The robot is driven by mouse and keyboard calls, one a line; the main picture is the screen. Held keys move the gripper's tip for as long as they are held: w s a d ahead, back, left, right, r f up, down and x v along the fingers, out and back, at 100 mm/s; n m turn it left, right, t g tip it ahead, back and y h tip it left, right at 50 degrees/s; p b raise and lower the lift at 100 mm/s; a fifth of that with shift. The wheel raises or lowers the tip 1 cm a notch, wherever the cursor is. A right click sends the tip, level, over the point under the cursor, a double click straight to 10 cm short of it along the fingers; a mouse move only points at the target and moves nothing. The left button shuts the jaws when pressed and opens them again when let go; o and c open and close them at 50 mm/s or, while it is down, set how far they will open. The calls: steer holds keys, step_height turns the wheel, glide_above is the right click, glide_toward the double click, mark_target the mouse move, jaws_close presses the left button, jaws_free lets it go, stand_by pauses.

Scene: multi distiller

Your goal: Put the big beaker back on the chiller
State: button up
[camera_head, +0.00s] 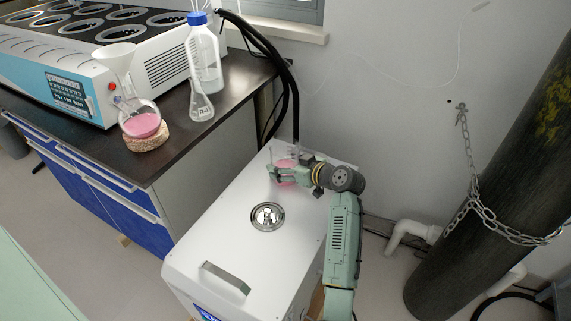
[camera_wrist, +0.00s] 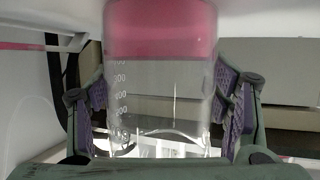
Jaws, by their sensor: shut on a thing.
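The big beaker (camera_head: 285,165) is clear glass with pink liquid and is at the far part of the chiller's white top. It also shows in the wrist view (camera_wrist: 160,85), with graduation marks and the pink band at the picture's top. My gripper (camera_head: 281,175) is shut on the beaker, with its purple-padded fingers on both sides of the glass in the wrist view. The chiller (camera_head: 225,225) is a white box with a round metal port and a front handle. The gripper partly hides the beaker in the head view, and I cannot tell whether its base touches the chiller.
A dark bench (camera_head: 185,150) on the left holds a multi-place distiller (camera_head: 150,75), a funnel over a pink flask (camera_head: 141,122), a small conical flask (camera_head: 201,105) and a blue-capped bottle (camera_head: 206,60). Black hoses (camera_head: 293,95) run behind the chiller. A chained cylinder (camera_head: 480,190) stands right.

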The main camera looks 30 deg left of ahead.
steer(key=o, duration=1.7)
steer(key=shift+r+p, duration=0.2)
steer(key=shift+p, duration=0.1)
steer(key=b+v, duration=0.2)
steer(key=v, duration=1)
steer(key=shift+f, duration=0.1)
